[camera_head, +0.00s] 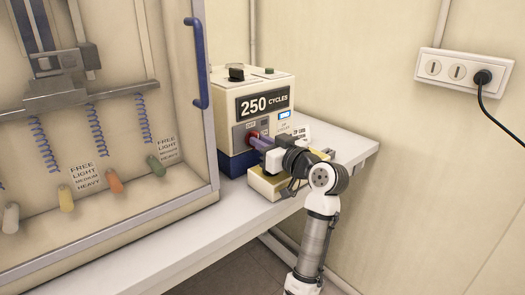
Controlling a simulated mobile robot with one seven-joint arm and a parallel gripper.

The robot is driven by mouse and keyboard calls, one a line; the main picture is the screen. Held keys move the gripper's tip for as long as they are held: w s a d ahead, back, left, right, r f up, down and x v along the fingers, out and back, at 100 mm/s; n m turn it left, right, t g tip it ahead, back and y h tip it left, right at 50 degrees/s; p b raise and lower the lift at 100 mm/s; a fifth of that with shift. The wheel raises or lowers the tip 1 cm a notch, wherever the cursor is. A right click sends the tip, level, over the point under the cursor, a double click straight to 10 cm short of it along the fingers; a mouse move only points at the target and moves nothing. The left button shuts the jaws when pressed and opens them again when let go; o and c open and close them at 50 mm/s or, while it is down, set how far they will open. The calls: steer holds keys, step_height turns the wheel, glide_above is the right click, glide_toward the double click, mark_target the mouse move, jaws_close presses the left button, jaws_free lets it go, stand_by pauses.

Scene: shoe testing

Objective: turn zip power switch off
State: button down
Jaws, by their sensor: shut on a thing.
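A cream and blue control box (228,122) with a "250 CYCLES" display (263,103) stands on the bench beside the cabinet. A small red switch part (253,134) shows on its lower front panel. My gripper (258,141) reaches in from the right and is shut on the red switch part. The fingers cover most of it, so its setting cannot be read. A low yellowish box (268,186) sits under my gripper, partly hidden. A white part with small lettering (298,132) shows behind my wrist; its words are too small to read surely.
A framed cabinet with a blue handle (197,62), springs and coloured tags (115,181) fills the left. The white bench (205,225) has a clear front strip. A wall outlet (455,70) with a black plug (482,77) and cord is at upper right.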

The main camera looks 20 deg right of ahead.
steer(key=shift+r+n, duration=0.1)
steer(key=shift+n, duration=0.2)
steer(key=c, duration=1.4)
jaws_free()
steer(key=b+v, duration=0.2)
steer(key=v, duration=1.1)
steer(key=shift+s, duration=0.4)
steer(key=shift+d, duration=0.1)
